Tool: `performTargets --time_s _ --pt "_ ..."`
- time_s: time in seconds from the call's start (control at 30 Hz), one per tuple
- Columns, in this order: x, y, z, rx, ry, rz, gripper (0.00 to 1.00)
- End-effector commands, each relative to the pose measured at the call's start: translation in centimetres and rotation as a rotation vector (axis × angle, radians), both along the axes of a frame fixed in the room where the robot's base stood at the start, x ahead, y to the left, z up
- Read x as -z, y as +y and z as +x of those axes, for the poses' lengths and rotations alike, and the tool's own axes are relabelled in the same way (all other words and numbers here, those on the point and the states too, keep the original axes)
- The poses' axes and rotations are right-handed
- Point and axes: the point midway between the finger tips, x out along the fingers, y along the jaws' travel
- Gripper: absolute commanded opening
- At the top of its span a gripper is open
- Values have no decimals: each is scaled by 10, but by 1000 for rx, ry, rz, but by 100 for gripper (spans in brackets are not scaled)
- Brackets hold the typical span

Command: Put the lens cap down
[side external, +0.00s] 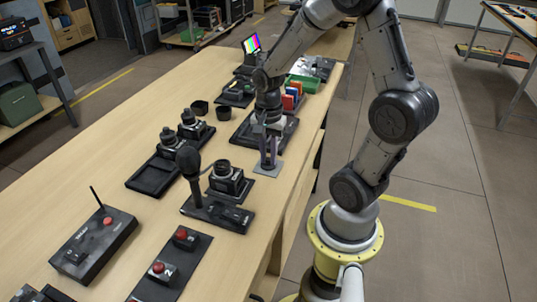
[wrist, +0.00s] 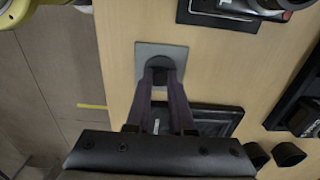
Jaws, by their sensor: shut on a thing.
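The lens cap (wrist: 160,62) is a small dark round piece between my fingertips in the wrist view. My gripper (wrist: 162,76) is shut on it, with the cap over a grey square pad (wrist: 145,72) on the bench. In the side view my gripper (side external: 268,163) points down at the same pad (side external: 259,171), near the bench's right edge. The cap is mostly hidden by the fingers there, and I cannot tell whether it touches the pad.
A camera on a black stand (side external: 228,180) and a microphone (side external: 188,160) stand just left of the pad. A black tray (side external: 243,133) lies behind it. Two dark round cups (side external: 200,107) (side external: 223,113) stand farther back. Bare wood (wrist: 120,50) surrounds the pad.

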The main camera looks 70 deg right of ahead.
Motion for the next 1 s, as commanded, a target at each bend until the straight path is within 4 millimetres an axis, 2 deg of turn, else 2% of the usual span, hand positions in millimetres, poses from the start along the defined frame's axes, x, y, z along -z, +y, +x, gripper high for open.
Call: performTargets --time_s 0.23,0.27,0.4,0.77,0.87,1.0 --pt "4 0 0 0 1 1 0" --pt "3 0 0 0 1 0 24" --pt "3 0 0 0 1 0 49" --pt "0 0 0 0 -1 0 51" --pt "-10 0 1 0 -3 -1 51" --pt "-35 -1 1 0 -5 -3 51"
